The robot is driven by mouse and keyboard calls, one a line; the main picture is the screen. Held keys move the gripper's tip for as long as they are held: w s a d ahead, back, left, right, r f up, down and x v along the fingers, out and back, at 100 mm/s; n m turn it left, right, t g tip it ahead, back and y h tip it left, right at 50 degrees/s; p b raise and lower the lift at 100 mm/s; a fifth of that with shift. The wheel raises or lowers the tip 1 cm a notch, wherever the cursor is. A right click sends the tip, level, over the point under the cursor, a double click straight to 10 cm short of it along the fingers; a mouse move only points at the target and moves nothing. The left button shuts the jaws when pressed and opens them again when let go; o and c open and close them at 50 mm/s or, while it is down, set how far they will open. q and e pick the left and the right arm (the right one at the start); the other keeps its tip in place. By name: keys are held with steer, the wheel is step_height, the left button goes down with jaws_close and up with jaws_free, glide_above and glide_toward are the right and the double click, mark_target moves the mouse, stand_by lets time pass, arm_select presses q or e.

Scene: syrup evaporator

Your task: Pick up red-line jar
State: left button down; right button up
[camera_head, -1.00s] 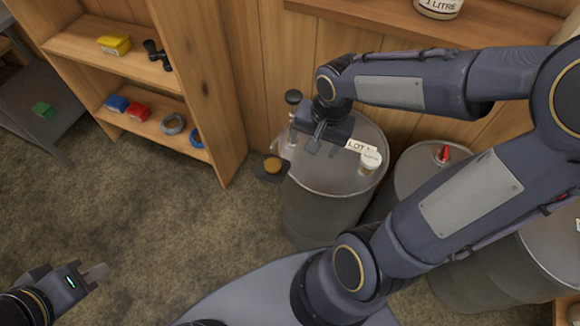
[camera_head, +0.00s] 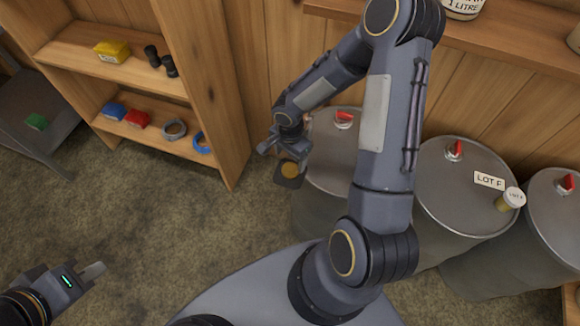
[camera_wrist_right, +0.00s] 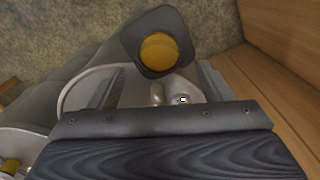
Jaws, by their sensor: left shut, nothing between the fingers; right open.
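I cannot make out a red line on any jar. A small jar with a white lid (camera_head: 514,197) and amber contents stands on the middle drum beside a LOT F tag (camera_head: 489,181). My right gripper (camera_head: 275,148) is open at the left edge of the nearest drum (camera_head: 325,172). The right wrist view shows a pale, rounded object (camera_wrist_right: 182,92) between or below its fingers, partly hidden and unclear. A dark square plate with an amber disc (camera_head: 289,172) is just below the gripper; it also shows in the right wrist view (camera_wrist_right: 158,50). My left gripper (camera_head: 95,270) is shut and empty over the floor.
Drums with red caps stand along the wooden wall; another drum (camera_head: 565,200) is at the right. A shelf (camera_head: 430,22) above bears a 1 LITRE container (camera_head: 464,8). The shelf unit (camera_head: 160,75) at left holds small coloured items. The floor between is clear.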

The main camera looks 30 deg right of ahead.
steer(key=shift+f, duration=0.7)
steer(key=c, duration=1.5)
steer(key=shift+c, duration=0.2)
steer(key=shift+r, duration=0.25)
